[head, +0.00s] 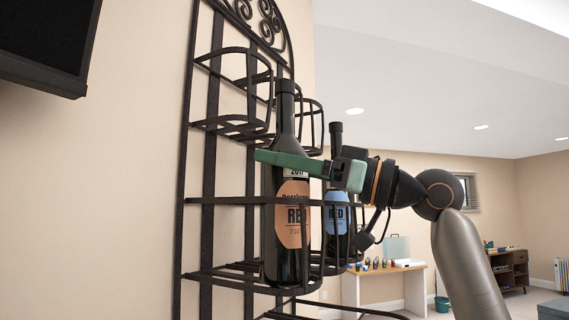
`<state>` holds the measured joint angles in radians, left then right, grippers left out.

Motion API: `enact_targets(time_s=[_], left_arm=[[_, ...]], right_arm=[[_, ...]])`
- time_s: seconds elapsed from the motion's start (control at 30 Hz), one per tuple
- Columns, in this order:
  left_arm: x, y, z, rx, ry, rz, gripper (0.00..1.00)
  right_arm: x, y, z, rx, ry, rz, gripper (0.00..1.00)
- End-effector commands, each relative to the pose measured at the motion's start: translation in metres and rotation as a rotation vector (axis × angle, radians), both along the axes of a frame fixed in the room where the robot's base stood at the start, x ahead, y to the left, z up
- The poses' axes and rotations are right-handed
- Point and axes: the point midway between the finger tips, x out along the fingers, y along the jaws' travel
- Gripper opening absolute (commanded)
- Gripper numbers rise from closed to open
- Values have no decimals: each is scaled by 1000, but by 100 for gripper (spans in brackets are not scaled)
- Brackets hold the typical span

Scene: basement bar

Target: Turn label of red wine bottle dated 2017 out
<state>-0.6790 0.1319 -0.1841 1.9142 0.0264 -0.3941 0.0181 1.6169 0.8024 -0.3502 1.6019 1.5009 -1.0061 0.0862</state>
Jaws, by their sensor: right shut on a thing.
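A dark red wine bottle (292,262) stands upright in a basket of the black wall-mounted wire rack (210,240). Its orange label, reading "RED", faces toward me and a little right, with a pale year band above that appears to read 2017, partly covered. My right gripper (285,160) reaches in from the right and is shut on this bottle at its shoulder, just above the label. My left gripper is not in view.
The rack's upper ring holders (235,122) look empty. A dark screen (48,42) hangs at the upper left. A light table (385,270) with small items and a dark shelf (510,268) stand far back at the right.

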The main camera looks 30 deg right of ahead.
Motion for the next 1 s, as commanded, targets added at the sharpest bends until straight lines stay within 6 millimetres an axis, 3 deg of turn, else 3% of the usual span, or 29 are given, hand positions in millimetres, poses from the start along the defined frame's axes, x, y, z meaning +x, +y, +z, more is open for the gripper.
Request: enact_targets(time_s=[0.23, 0.27, 0.33, 0.63, 1.0], left_arm=[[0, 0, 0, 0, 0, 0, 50], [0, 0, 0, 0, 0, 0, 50], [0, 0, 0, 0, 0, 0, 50], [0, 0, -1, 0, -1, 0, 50], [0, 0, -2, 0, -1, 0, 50]], right_arm=[[-1, 2, -1, -2, 3, 22, 38], [-1, 2, -1, -2, 3, 22, 93], [-1, 2, -1, -2, 3, 22, 100], [-1, 2, -1, -5, 1, -11, 100], [-2, 3, 0, -5, -3, -306, 100]])
